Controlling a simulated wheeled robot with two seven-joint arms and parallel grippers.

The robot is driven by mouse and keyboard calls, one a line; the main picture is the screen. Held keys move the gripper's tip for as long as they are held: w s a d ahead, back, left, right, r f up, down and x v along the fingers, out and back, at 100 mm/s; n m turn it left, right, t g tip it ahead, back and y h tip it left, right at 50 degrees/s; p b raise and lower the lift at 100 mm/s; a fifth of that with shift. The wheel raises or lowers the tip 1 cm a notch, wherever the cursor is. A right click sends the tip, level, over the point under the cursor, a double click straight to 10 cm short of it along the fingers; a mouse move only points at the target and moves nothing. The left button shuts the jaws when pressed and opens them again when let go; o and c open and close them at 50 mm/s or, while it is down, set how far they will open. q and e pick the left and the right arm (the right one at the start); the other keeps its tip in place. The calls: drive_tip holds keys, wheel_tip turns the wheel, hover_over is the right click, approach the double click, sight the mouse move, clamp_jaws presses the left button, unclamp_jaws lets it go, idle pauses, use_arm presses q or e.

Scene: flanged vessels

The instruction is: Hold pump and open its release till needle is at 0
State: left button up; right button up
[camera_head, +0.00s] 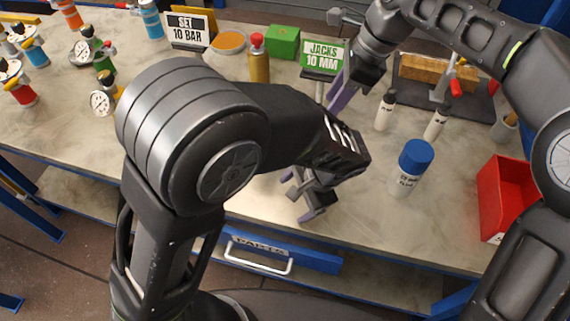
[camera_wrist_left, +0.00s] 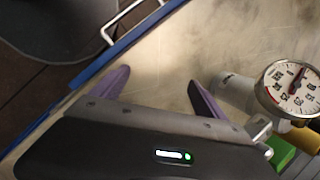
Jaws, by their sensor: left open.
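In the left wrist view a pale grey cylinder (camera_wrist_left: 236,92), which looks like part of the pump, stands beside a round white gauge (camera_wrist_left: 291,87). Its red needle points up and slightly right; the reading is too small to tell. I cannot make out this pump in the head view. My left gripper (camera_head: 308,200) is open and empty over the front of the bench; its purple fingers (camera_wrist_left: 160,95) show apart in the left wrist view, left of the cylinder. My right gripper (camera_head: 342,90) is beside the green JACKS 10 MM sign (camera_head: 324,56); its jaw gap is unclear.
Small gauged vessels (camera_head: 100,95) stand at the left. A blue-capped bottle (camera_head: 411,168), two small white bottles (camera_head: 385,110) and a red bin (camera_head: 505,197) are on the right. A yellow cylinder (camera_head: 259,65) and green block (camera_head: 283,42) stand behind my left arm. The front edge has a drawer handle (camera_head: 258,257).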

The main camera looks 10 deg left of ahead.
use_arm(q)
drive_tip(key=a+r+m+t+y, duration=0.1)
drive_tip(key=a+m+y, duration=0.1)
drive_tip(key=m, duration=0.1)
drive_tip(key=w+a+r+m+t+y, duration=0.1)
drive_tip(key=a+m+t+y, duration=0.1)
drive_tip(key=w+a+r+m+t+y, duration=0.1)
drive_tip(key=a+m+t+y, duration=0.1)
drive_tip(key=m+y, duration=0.1)
drive_tip(key=shift+w+a+r+m, duration=0.15)
drive_tip(key=shift+r+m, duration=0.1)
drive_tip(key=shift+m, duration=0.05)
drive_tip(key=m+t, duration=0.1)
drive_tip(key=w+m+t, duration=0.1)
drive_tip(key=w+a+m+t+y, duration=0.1)
drive_tip(key=m, duration=0.1)
drive_tip(key=shift+a+r+t, duration=0.1)
drive_tip(key=shift+r+t, duration=0.1)
drive_tip(key=shift+t, duration=0.2)
drive_tip(key=m+t, duration=0.2)
drive_tip(key=m, duration=0.1)
drive_tip(key=w+d+m+t+h, duration=0.1)
drive_tip(key=shift+w+f, duration=0.1)
drive_tip(key=shift+f, duration=0.2)
drive_tip(key=shift+w+d+f+m+t+h, duration=0.15)
drive_tip(key=shift+d+m+t+h, duration=0.15)
drive_tip(key=shift+m+t, duration=0.2)
drive_tip(key=shift+w+d+f+m+t+h, duration=0.15)
drive_tip(key=shift+d+m+t+h, duration=0.2)
drive_tip(key=shift+m, duration=0.25)
